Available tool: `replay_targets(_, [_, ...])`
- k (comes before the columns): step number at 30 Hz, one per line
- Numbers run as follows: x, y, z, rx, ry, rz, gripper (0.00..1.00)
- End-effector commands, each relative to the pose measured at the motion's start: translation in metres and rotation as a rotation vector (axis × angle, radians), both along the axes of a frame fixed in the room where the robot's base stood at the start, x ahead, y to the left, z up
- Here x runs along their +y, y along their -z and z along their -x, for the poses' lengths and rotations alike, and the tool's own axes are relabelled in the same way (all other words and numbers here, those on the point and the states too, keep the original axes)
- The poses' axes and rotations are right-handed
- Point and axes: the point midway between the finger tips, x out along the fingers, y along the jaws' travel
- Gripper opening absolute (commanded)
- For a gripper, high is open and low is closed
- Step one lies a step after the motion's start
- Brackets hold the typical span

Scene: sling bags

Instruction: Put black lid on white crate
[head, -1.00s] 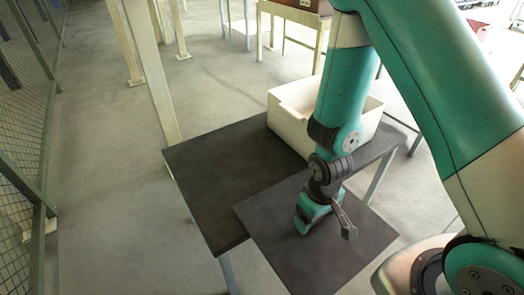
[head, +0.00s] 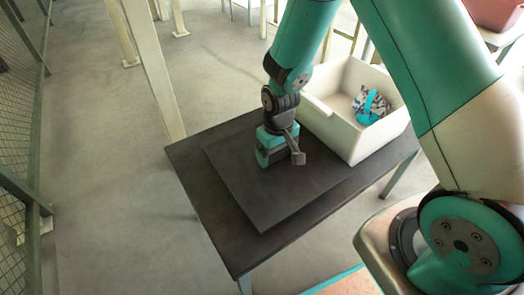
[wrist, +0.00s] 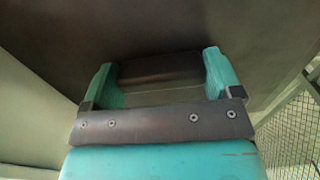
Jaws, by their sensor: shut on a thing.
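The black lid (head: 262,208) is a flat dark square panel, roughly level over the dark table, to the left of the white crate. My gripper (head: 277,158) is over the lid's upper part and shut on it. In the wrist view the lid (wrist: 255,35) fills the upper background, and a dark raised grip piece sits between the two fingers of my gripper (wrist: 160,72). The white crate (head: 335,137) stands open at the table's back right, with a blue and grey patterned bag (head: 370,106) inside. The gap between lid and table is hard to judge.
The dark table (head: 255,252) has bare strips around the lid. A pale post (head: 150,70) rises just behind its left corner. A wire mesh fence (head: 20,200) stands at far left. The floor between is clear.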

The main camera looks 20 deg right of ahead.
Motion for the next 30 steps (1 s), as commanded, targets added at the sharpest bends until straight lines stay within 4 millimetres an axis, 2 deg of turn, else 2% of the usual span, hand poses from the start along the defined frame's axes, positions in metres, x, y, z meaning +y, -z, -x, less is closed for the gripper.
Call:
replay_targets(6, [0.003,0.003,-0.006,0.001,0.000,0.000,0.53])
replay_targets(15, [0.008,0.037,-0.006,0.000,-0.009,0.000,0.53])
replay_targets(27, [0.006,0.039,-0.005,0.001,-0.006,0.000,0.53])
replay_targets(28, [0.006,0.038,-0.005,0.001,-0.006,0.000,0.92])
replay_targets(29, [0.006,0.037,-0.005,0.001,-0.006,0.000,0.98])
replay_targets(30, [0.006,0.037,-0.005,0.001,-0.005,0.000,1.00])
